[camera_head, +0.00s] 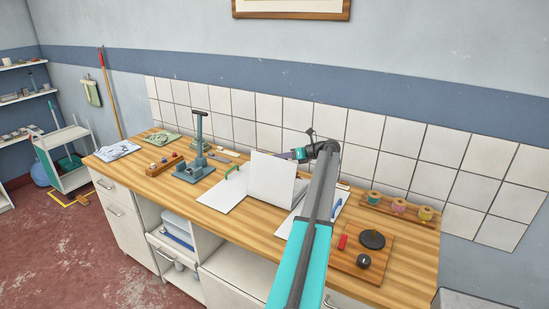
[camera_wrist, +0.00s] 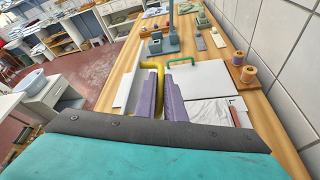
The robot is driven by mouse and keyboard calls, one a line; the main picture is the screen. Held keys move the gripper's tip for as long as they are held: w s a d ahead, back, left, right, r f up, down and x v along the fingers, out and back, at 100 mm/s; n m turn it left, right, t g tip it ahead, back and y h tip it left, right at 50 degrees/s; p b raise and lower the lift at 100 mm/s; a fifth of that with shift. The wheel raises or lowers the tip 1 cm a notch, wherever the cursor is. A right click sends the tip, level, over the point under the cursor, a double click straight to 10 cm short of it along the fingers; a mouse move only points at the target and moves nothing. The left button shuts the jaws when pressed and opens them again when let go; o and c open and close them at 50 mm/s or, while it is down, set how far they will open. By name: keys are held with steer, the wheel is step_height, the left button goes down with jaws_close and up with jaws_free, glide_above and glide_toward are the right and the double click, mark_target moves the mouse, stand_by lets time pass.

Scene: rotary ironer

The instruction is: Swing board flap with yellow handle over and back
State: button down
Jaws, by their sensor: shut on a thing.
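A white board flap (camera_head: 275,180) stands steeply up in the middle of the worktop, between white panels lying flat. My gripper (camera_head: 300,154) is at its upper right edge in the head view. In the wrist view, the yellow handle (camera_wrist: 153,66) lies between the purple fingers of my gripper (camera_wrist: 159,78), which are shut on it. The handle is not clear in the head view. A green handle (camera_head: 233,170) is on the left flat panel (camera_head: 222,194); it also shows in the wrist view (camera_wrist: 180,61). A blue handle (camera_head: 337,208) is on the right side.
A blue-grey stand (camera_head: 196,165) with an upright post is to the left. A wooden rack with spools (camera_head: 397,207) is at the back right. A board with a black disc (camera_head: 372,240) is at the front right. The tiled wall (camera_head: 380,149) borders the worktop behind.

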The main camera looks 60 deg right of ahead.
steer(key=c, duration=2.1)
jaws_free()
steer(key=shift+s+f, duration=0.15)
steer(key=shift+s, duration=0.3)
steer(key=shift+w+a, duration=0.1)
steer(key=shift+w, duration=0.2)
steer(key=b+v, duration=0.5)
steer(key=v, duration=0.9)
steer(key=shift+s, duration=0.15)
